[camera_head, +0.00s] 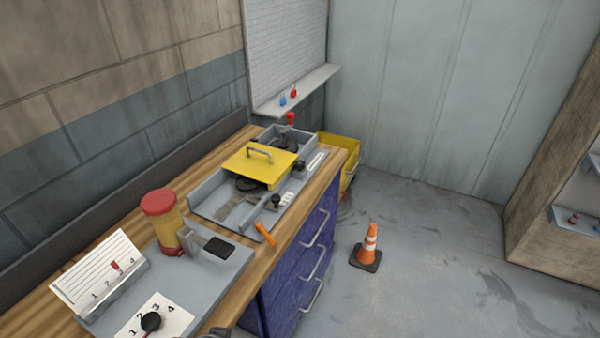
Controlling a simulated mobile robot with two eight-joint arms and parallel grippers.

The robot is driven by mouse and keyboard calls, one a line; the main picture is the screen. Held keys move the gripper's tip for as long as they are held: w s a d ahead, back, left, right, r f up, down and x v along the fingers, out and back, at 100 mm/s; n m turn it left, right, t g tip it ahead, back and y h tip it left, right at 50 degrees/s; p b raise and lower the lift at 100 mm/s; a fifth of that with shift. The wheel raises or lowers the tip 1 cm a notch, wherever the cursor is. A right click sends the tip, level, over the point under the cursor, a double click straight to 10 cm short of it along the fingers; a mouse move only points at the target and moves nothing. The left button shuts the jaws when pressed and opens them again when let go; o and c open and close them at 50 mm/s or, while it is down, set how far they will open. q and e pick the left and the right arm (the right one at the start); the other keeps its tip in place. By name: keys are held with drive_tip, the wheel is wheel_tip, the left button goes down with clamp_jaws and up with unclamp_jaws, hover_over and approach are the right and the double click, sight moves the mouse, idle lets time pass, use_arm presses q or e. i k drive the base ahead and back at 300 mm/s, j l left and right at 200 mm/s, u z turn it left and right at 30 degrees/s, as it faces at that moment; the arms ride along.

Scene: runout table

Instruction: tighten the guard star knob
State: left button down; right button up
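The yellow guard (262,165) with a metal handle on top sits over the grey machine tray on the bench. A small dark knob (300,166) stands at the guard's right side. Another dark knob (276,201) stands nearer, on the tray's front edge. I cannot tell which of them is the guard star knob, nor how tight either is. A dark disc shows partly under the guard.
The wooden bench (262,247) also holds a red-lidded yellow jar (163,220), an orange-handled tool (265,234), and a numbered dial (151,321). Blue drawers (310,245) with protruding handles face the floor. A traffic cone (369,247) stands beyond them; the floor around is open.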

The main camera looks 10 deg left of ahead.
sight(300, 165)
drive_tip(key=i+l, duration=0.55)
drive_tip(key=i, duration=0.15)
drive_tip(key=i+l+u, duration=0.1)
drive_tip(key=i+l, duration=0.4)
drive_tip(key=i, duration=0.2)
